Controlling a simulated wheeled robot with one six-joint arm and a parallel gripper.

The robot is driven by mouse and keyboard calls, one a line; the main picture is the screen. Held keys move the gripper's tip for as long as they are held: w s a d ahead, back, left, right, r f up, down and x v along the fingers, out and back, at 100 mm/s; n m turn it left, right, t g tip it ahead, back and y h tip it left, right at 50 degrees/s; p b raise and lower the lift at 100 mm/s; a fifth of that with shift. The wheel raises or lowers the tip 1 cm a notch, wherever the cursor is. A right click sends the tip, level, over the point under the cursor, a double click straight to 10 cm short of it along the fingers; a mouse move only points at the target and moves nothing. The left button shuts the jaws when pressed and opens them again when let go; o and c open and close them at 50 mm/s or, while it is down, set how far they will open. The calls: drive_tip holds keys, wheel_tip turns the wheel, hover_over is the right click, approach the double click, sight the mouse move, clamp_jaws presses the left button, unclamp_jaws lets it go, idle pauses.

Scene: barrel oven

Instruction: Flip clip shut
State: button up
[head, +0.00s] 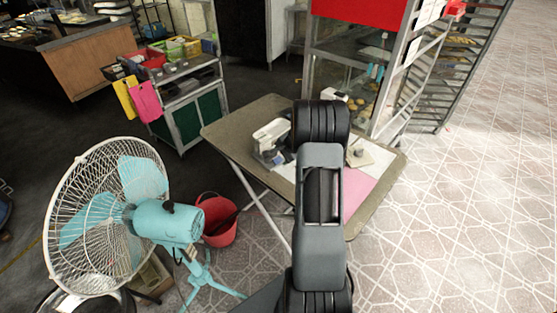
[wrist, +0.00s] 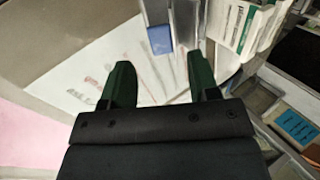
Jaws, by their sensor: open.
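My gripper (wrist: 157,75) shows in the wrist view with its two green fingers apart and nothing visible between them. White paper with faint coloured writing (wrist: 78,95) lies beyond and left of the fingers. A small blue block-like thing (wrist: 159,40) and a clear upright piece (wrist: 187,22) stand just past the fingertips. I cannot make out a clip for certain in either view. In the head view my arm covers the middle of the folding table (head: 228,132) and hides my gripper. A white device (head: 270,140) sits on the table left of my arm.
A pink sheet (head: 368,190) lies at the table's right front. Boxes with green print (wrist: 243,28) stand at the wrist view's upper right. A teal fan (head: 172,220) and a red bucket (head: 219,232) stand left of the table. Patterned floor (head: 470,220) is clear at right.

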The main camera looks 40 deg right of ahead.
sight(277, 161)
drive_tip(key=shift+x, duration=2.4)
drive_tip(key=shift+c, duration=0.4)
